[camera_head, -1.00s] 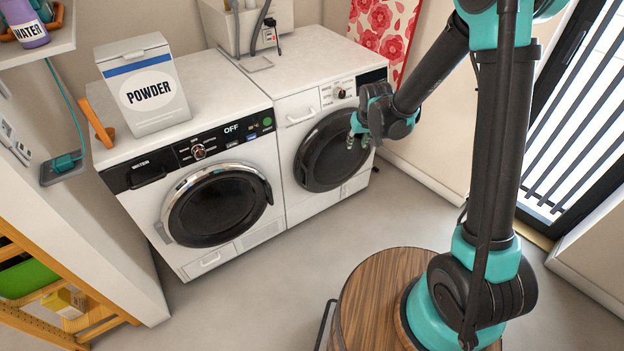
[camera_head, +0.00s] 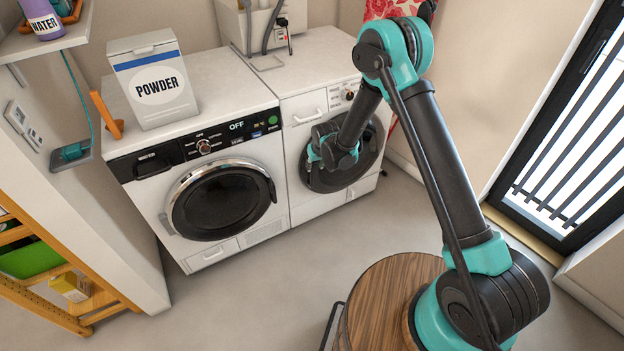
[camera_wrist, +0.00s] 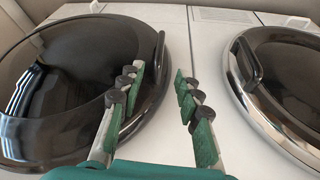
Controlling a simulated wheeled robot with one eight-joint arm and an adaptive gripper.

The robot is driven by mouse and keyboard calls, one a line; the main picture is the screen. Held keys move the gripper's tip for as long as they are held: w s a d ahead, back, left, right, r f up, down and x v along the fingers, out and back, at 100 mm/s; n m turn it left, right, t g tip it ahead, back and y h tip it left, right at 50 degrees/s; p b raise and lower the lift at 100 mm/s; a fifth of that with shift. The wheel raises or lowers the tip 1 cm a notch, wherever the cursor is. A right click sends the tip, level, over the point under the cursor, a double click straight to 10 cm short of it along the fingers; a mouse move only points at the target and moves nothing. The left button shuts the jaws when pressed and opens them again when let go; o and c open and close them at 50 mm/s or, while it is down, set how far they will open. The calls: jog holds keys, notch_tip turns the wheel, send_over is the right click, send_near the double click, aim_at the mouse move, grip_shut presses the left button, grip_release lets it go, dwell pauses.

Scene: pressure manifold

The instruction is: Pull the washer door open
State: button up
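Two white front-loading machines stand side by side; no label says which is the washer. The left one has a chrome-ringed dark door (camera_head: 222,203), with a dark handle (camera_head: 270,190) on its right edge. The right one has a black round door (camera_head: 370,152). Both doors look closed. My gripper (camera_head: 316,158) is in front of the black door's left part. In the wrist view, turned over, my gripper (camera_wrist: 157,92) is open and empty. One finger overlaps the black door's rim (camera_wrist: 60,85), near its handle (camera_wrist: 159,58); the chrome-ringed door (camera_wrist: 288,80) is to the right. Contact cannot be told.
A powder box (camera_head: 156,85) and an orange object (camera_head: 106,115) stand on the left machine. Hoses and a tap are behind the right one. A wooden shelf (camera_head: 95,300) is at the lower left. The grey floor (camera_head: 250,290) before the machines is clear.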

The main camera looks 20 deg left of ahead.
aim_at(312, 176)
jog(key=x, duration=1.4)
grip_shut()
